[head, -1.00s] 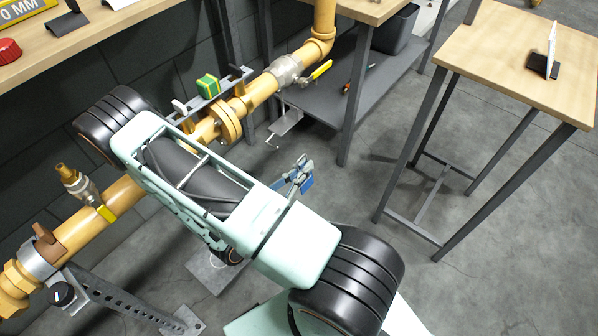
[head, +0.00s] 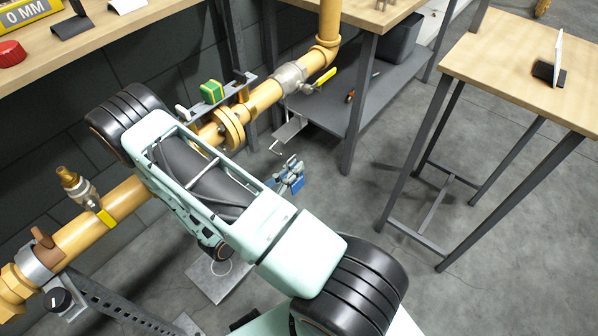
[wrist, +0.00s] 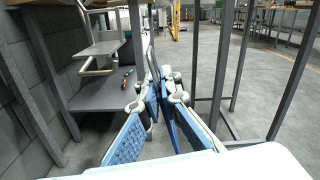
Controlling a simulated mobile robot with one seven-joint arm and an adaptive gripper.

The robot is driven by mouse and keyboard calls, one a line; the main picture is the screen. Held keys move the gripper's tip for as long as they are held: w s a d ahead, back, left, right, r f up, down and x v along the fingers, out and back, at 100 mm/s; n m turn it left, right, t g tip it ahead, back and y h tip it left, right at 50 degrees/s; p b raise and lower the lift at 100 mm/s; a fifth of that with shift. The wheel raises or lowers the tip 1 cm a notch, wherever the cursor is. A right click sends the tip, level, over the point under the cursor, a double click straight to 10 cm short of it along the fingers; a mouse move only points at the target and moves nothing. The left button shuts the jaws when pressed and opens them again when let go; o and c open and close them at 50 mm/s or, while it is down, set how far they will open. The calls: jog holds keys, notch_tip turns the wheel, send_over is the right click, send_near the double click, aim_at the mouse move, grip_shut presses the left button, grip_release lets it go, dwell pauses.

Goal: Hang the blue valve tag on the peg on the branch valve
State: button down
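My gripper (wrist: 163,95) shows in the wrist view with its blue-padded fingers close together. A thin blue plate, seemingly the blue valve tag (wrist: 166,121), stands between them, with a thin grey loop rising above it. In the head view my gripper (head: 289,176) is small and partly hidden by my arm, low in front of the pipe. A valve (head: 288,76) with a yellow handle sits on the yellow pipe. A smaller brass valve (head: 82,190) stands on a branch at the left. I cannot make out the peg clearly on either.
A grey bracket with a plate (head: 288,133) hangs below the pipe, left of my gripper in the wrist view (wrist: 97,51). A bench shelf (head: 335,112) lies behind it. A wooden table (head: 500,60) stands at right, its legs near my gripper's right side. Floor between is clear.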

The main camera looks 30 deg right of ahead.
jog(key=shift+w+a+f+b, duration=0.2)
jog(key=shift+w+a+b, duration=0.1)
jog(key=shift+w, duration=0.5)
jog(key=shift+w+a+f+b, duration=0.25)
jog(key=shift+w+b, duration=0.1)
jog(key=shift+w, duration=0.45)
jog(key=shift+w+a+f+b, duration=0.15)
jog(key=shift+w+a+b, duration=0.15)
jog(key=shift+w, duration=0.5)
jog(key=c, duration=2.1)
grip_release()
